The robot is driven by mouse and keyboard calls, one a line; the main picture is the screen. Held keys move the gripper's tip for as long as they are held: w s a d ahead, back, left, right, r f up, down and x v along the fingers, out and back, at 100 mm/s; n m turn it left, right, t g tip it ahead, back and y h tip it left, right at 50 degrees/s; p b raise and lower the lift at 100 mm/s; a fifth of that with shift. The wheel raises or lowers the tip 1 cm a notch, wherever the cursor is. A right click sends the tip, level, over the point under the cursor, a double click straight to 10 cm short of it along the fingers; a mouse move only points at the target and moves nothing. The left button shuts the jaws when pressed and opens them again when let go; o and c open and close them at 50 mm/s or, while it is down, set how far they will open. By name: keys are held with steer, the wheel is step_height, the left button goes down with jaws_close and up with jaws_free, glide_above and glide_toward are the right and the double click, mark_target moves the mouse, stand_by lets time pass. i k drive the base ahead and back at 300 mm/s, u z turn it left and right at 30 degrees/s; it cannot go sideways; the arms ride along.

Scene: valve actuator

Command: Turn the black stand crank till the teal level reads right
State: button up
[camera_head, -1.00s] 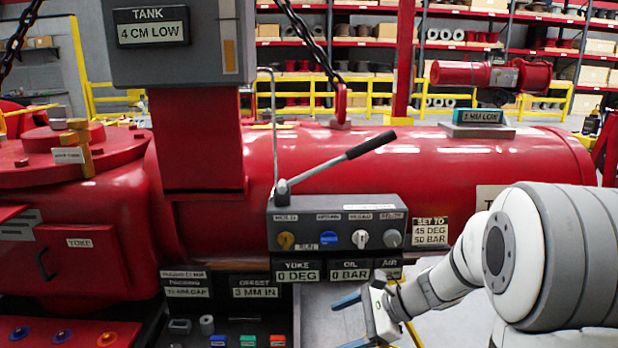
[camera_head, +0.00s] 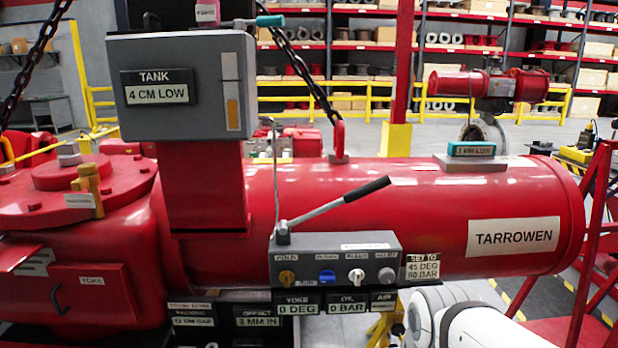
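The teal level (camera_head: 471,149) lies on a pale plate on top of the red cylinder, near its right end. Its label appears to end in "MM LOW"; the digit is too small to read surely. A yellow stand (camera_head: 388,326) shows partly below the cylinder, behind the control box's lower edge. I cannot make out a black crank on it; my white arm at the bottom right may cover that area. My gripper is out of view below the frame.
A grey control box (camera_head: 336,259) with knobs and a black-handled lever (camera_head: 340,206) juts out in front of the cylinder. The grey tank box (camera_head: 180,87) stands at left. A chain (camera_head: 303,62) hangs to a red hook. Red frame bars (camera_head: 597,215) stand at right.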

mark_target(398, 330)
steer(key=z, duration=2.6)
steer(key=k, duration=0.8)
steer(key=u, duration=0.95)
steer(key=i, duration=1)
steer(key=u, duration=0.05)
